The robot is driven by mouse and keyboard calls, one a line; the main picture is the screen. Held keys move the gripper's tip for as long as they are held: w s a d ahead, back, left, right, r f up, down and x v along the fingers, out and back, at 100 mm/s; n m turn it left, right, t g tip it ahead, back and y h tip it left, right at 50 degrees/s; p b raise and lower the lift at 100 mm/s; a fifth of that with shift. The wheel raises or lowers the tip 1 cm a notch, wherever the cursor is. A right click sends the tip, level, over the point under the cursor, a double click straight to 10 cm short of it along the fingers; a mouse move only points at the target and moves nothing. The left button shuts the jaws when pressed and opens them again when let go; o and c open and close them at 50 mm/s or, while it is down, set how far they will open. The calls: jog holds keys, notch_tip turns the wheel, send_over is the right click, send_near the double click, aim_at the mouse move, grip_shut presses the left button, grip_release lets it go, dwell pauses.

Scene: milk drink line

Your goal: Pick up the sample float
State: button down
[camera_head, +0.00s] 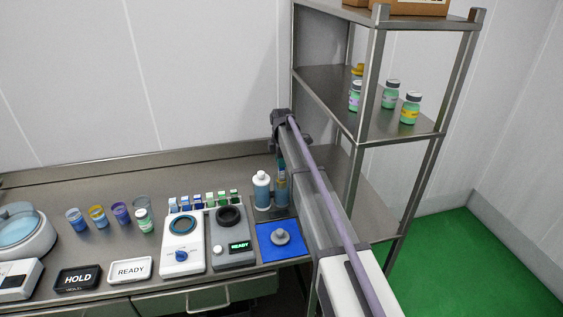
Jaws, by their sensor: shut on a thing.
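My gripper (281,149) is at the far end of my arm, above the back right of the bench, and its fingers are largely hidden by the arm. It is shut on a slim upright piece with teal and yellow on it, which appears to be the stem of the sample float (281,167). The stem stands at the mouth of a tall clear cylinder of blue liquid (282,193). I cannot tell how deep the float sits in it. The cylinder's right side is close against my arm in this view.
A white-capped bottle (262,191) stands just left of the cylinder. In front lie a blue mat (267,248) with a grey knobbed piece (281,237), and a grey READY device (232,255). A steel shelf (367,132) with several small bottles rises at right.

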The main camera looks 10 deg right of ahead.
notch_tip(320, 180, up, 13)
jog(key=p, duration=1)
jog(key=shift+f+p, duration=0.2)
jog(key=shift+p, duration=0.15)
jog(key=shift+f, duration=0.1)
